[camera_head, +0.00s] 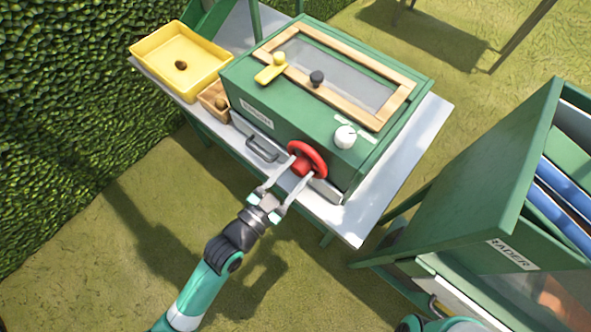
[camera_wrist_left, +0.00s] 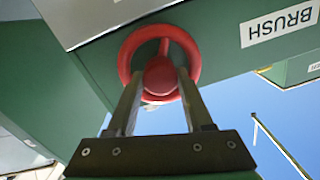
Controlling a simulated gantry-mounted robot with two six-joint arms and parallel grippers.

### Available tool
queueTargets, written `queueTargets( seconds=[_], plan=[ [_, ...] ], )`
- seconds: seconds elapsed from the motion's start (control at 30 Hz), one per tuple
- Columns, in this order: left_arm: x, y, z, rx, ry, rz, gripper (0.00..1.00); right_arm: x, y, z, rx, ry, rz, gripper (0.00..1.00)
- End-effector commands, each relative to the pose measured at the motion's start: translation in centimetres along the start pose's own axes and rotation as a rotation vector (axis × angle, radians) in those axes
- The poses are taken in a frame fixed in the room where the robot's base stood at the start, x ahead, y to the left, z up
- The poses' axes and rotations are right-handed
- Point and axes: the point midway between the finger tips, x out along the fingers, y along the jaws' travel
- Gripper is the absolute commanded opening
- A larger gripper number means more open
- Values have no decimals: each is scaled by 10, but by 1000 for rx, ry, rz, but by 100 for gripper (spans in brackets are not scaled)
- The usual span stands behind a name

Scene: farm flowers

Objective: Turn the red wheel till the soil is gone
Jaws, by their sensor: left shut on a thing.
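The red wheel (camera_head: 316,153) is on the front of the green box machine (camera_head: 270,110), near its right corner. It also shows in the left wrist view (camera_wrist_left: 127,62), with a round red hub at its middle. My left gripper (camera_head: 287,178) reaches up from below, and its two fingers are shut on the red hub of the wheel. The left wrist view shows the fingertips (camera_wrist_left: 160,78) on either side of the hub. The inside of the box lies behind a window (camera_head: 335,72) in the lid, and no soil can be made out there. My right gripper is not in view.
A yellow tray (camera_head: 160,62) with a brown lump (camera_head: 181,65) and a small wooden box (camera_head: 207,104) stand left of the machine. A grey drawer handle (camera_head: 262,149) is left of the wheel. A tall green cabinet (camera_head: 480,190) stands at right. A hedge (camera_head: 60,120) lines the left.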

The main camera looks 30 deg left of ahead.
Motion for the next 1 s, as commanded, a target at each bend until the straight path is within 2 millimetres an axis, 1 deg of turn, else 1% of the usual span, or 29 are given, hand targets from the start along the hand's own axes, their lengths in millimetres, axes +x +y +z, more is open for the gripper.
queueTargets(
  seconds=[0.2,0.23,0.37,0.4,0.83,0.93,1.0],
  plan=[
    [0,0,0,-1,1,-1,0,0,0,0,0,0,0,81],
    [0,0,0,-1,1,-1,55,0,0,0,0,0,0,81],
    [0,0,0,-2,1,0,78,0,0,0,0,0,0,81],
    [0,0,0,-2,1,0,81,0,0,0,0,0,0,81],
    [-1,0,0,-2,0,0,81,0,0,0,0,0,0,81],
    [-10,0,0,-3,-2,1,81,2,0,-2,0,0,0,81],
    [-22,0,0,-4,-3,0,81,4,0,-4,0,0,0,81]
  ],
)
